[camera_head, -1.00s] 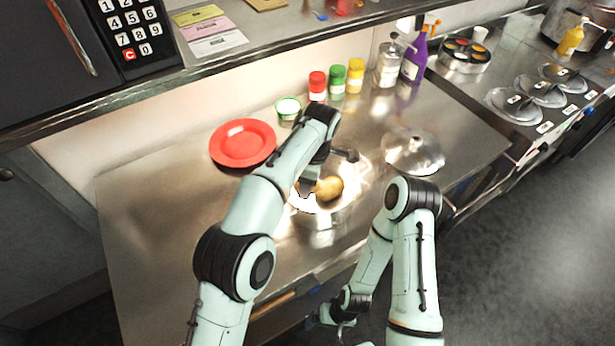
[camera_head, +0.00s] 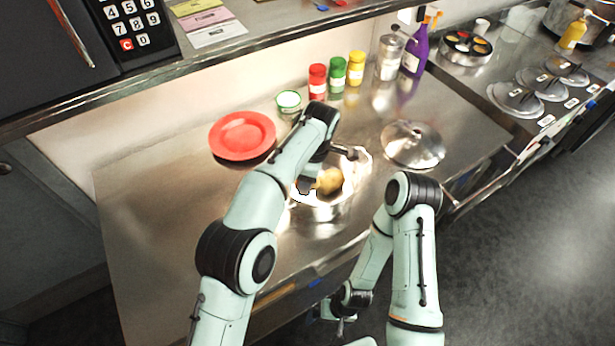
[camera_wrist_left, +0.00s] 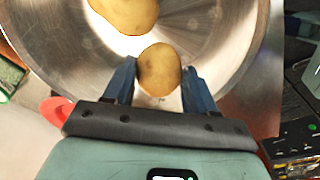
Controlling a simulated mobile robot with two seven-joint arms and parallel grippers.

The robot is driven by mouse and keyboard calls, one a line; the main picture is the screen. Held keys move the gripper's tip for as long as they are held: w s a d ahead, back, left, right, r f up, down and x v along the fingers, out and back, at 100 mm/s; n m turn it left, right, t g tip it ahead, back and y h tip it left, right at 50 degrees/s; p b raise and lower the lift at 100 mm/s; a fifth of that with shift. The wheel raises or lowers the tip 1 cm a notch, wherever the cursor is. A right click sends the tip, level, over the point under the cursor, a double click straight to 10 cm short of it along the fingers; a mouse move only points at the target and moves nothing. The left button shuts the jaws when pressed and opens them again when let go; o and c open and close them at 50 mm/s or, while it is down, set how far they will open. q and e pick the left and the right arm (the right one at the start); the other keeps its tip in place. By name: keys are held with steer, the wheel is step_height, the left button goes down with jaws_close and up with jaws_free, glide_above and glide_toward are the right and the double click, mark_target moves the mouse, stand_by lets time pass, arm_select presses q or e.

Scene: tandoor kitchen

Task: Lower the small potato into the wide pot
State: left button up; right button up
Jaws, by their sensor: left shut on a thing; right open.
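The small potato (camera_wrist_left: 160,70) is between the fingers of my left gripper (camera_wrist_left: 160,85) in the left wrist view, with the shiny inside of the wide pot (camera_wrist_left: 225,45) around and behind it. I cannot tell whether it touches the pot. A larger potato (camera_wrist_left: 125,10) lies inside the pot, cut off by the top edge. In the head view the wide pot (camera_head: 322,213) stands on the counter, partly behind my left arm, and one potato (camera_head: 330,180) shows within its rim. My right gripper (camera_head: 337,312) is open and empty, low in front of the counter.
A metal lid (camera_head: 412,145) lies right of the pot on the steel counter (camera_head: 150,230). A red plate (camera_head: 242,135) and a green-rimmed cup (camera_head: 288,101) are behind left. Spice jars (camera_head: 337,73) and a purple bottle (camera_head: 415,55) stand at the back. The counter's left part is clear.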

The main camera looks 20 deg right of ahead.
arm_select(q)
steer(key=shift+f+b, duration=0.55)
steer(key=shift+f, duration=1.7)
arm_select(e)
steer(key=shift+s+f, duration=0.7)
steer(key=shift+f, duration=0.1)
arm_select(q)
steer(key=o, duration=1.1)
steer(key=shift+r, duration=0.1)
step_height(320, 180, up, 14)
steer(key=p, duration=0.4)
arm_select(e)
steer(key=w+r, duration=0.5)
arm_select(q)
steer(key=shift+s+a+r+b, duration=0.65)
steer(key=shift+a+r, duration=0.4)
steer(key=shift+a, duration=2.8)
steer(key=shift+s+a+r+b, duration=0.6)
steer(key=shift+a+r, duration=0.5)
steer(key=shift+a, duration=2.75)
steer(key=shift+s+a+r+b, duration=0.6)
steer(key=shift+a+r, duration=0.45)
steer(key=shift+a, duration=2.8)
arm_select(e)
steer(key=s+f, duration=0.4)
steer(key=shift+s+f, duration=0.2)
steer(key=shift+s, duration=0.05)
